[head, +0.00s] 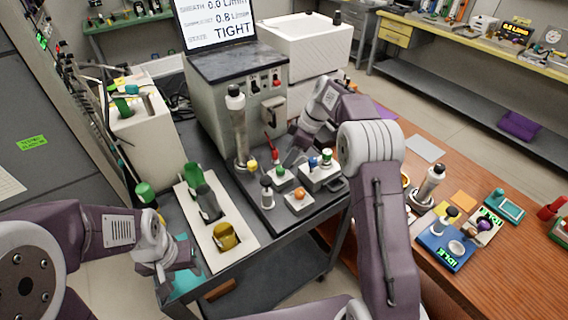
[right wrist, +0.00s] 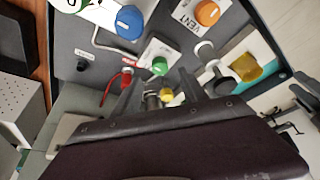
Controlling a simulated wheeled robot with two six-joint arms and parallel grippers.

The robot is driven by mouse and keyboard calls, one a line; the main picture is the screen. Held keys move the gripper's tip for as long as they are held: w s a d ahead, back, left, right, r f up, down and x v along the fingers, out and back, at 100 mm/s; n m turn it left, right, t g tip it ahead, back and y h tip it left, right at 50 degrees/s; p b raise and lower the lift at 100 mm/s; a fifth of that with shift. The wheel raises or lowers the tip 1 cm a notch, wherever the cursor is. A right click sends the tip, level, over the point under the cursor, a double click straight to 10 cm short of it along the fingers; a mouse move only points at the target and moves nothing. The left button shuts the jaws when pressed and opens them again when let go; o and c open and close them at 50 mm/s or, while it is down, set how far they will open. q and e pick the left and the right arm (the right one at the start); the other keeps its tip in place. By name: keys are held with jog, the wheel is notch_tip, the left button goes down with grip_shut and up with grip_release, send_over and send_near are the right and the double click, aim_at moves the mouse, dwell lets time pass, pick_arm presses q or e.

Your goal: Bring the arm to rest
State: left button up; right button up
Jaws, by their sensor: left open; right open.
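My right arm reaches forward over the dark panel (head: 268,205) on the cart. Its gripper (head: 291,158) is low over the panel, beside the grey machine (head: 235,95). In the right wrist view the open fingers (right wrist: 160,92) stand either side of a small metal fitting and a yellow knob (right wrist: 166,95). I cannot tell whether they touch these. A green knob (right wrist: 159,66) is just beyond the fingers, and a red valve (right wrist: 127,75) is beside one finger. My left gripper (head: 176,268) is open and empty at the cart's left side, apart from the white tray.
The white tray (head: 236,252) holds green, grey and yellow pieces. A metal cylinder (head: 238,125) stands at the machine's front. The wooden table (head: 480,285) at right carries a blue block (head: 437,252) and several small items. The screen (head: 215,20) reads TIGHT.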

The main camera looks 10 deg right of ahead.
jog(key=v, duration=0.2)
jog(key=shift+d+r, duration=0.1)
jog(key=shift+r, duration=0.2)
notch_tip(320, 180, up, 5)
jog(key=a, duration=0.2)
jog(key=s+f+m+h, duration=0.1)
jog(key=s, duration=1)
jog(key=s+d+f+m+h, duration=0.2)
jog(key=s+d+f+m, duration=0.2)
jog(key=s+f+m, duration=0.8)
jog(key=shift+s+m+h+p, duration=0.35)
jog(key=shift+s+m+h, duration=0.05)
jog(key=shift+s, duration=2)
jog(key=shift+d+f, duration=0.1)
jog(key=shift+f, duration=0.05)
